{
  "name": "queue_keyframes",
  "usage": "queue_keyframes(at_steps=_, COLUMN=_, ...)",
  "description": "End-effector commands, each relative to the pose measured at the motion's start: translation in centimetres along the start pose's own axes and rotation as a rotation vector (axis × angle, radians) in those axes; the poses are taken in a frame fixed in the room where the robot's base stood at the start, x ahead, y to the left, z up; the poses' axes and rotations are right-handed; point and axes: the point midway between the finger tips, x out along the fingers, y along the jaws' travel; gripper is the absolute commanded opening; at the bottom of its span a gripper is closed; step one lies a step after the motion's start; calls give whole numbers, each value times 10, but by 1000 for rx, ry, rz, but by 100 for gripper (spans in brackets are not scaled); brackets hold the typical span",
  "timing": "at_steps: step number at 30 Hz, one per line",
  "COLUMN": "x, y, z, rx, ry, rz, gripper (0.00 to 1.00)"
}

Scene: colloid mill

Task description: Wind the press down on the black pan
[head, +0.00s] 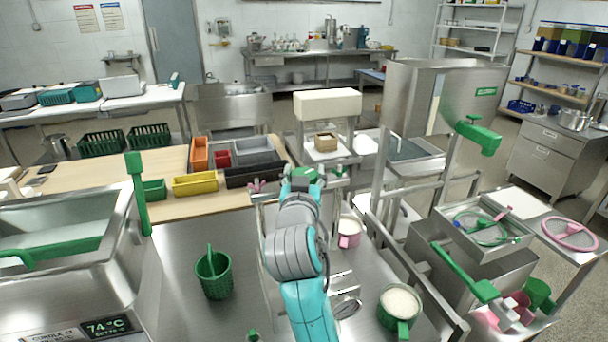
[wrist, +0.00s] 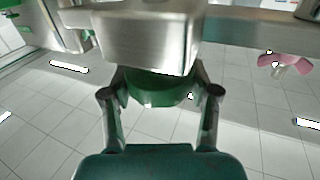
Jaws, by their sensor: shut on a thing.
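My gripper (wrist: 160,95) has its two fingers on either side of a round green knob (wrist: 158,88) and is shut on it. The knob sits right against a steel block (wrist: 145,40) in the wrist view. In the head view a green part (head: 306,174) shows at the end of my arm, at the far side of the steel bench. My arm hides much of the steel frame there, which may be the press. I cannot make out the black pan in either view.
A pink handle (wrist: 285,62) is to the right in the wrist view. On the bench are a green basket (head: 213,275), a green jug (head: 398,310) with pale contents and a pink cup (head: 349,232). Coloured bins, including a yellow one (head: 195,184), stand behind on the left.

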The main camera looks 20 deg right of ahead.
Motion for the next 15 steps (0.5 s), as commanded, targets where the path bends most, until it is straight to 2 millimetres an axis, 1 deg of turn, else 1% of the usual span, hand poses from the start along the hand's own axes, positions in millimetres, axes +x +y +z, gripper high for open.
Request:
queue_keyframes(at_steps=8, x=0, y=-2, z=0, rx=-2, ry=0, rz=202, gripper=25)
queue_keyframes(at_steps=15, x=0, y=-2, z=-1, rx=0, ry=0, rz=426, gripper=25)
